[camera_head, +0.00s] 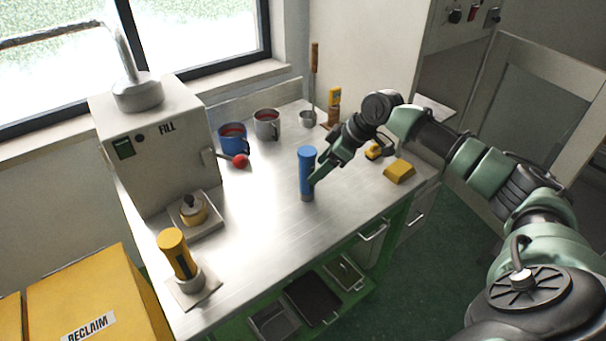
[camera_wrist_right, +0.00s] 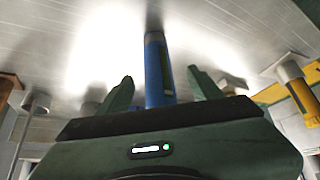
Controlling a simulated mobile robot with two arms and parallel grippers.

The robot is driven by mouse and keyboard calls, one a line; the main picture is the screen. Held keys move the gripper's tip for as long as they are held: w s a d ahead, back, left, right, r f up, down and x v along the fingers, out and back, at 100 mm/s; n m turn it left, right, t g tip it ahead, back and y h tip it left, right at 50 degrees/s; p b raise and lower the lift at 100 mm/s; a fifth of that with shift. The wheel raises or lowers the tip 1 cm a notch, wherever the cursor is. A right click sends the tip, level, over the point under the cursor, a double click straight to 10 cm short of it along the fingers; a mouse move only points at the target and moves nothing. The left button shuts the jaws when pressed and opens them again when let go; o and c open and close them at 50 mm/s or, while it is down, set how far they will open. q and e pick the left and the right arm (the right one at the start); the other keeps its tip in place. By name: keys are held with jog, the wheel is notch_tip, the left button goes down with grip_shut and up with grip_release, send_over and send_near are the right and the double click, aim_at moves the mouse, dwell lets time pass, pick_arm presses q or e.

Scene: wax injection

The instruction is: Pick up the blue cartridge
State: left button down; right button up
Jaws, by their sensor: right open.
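The blue cartridge (camera_head: 307,168) stands upright on the metal table, a blue cylinder with a grey lower end. My right gripper (camera_head: 313,182) reaches it from the right in the head view, low on its side. In the right wrist view the blue cartridge (camera_wrist_right: 158,72) shows between the two green fingers of my right gripper (camera_wrist_right: 160,88). The fingers are spread, with a visible gap on each side of the cartridge. My left gripper is not in view.
A fill machine (camera_head: 165,150) stands at the left, with a yellow cartridge (camera_head: 175,252) before it. A blue mug (camera_head: 232,139) and a grey mug (camera_head: 267,124) stand behind. Yellow blocks (camera_head: 399,172) lie right. The table's front (camera_head: 260,262) is clear.

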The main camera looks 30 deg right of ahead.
aim_at(307, 176)
jog(key=p+x, duration=0.1)
jog(key=x, duration=0.4)
jog(key=shift+w+d, duration=0.15)
jog(key=shift+w, duration=0.05)
jog(key=shift+s, duration=0.1)
jog(key=c, duration=0.3)
grip_shut()
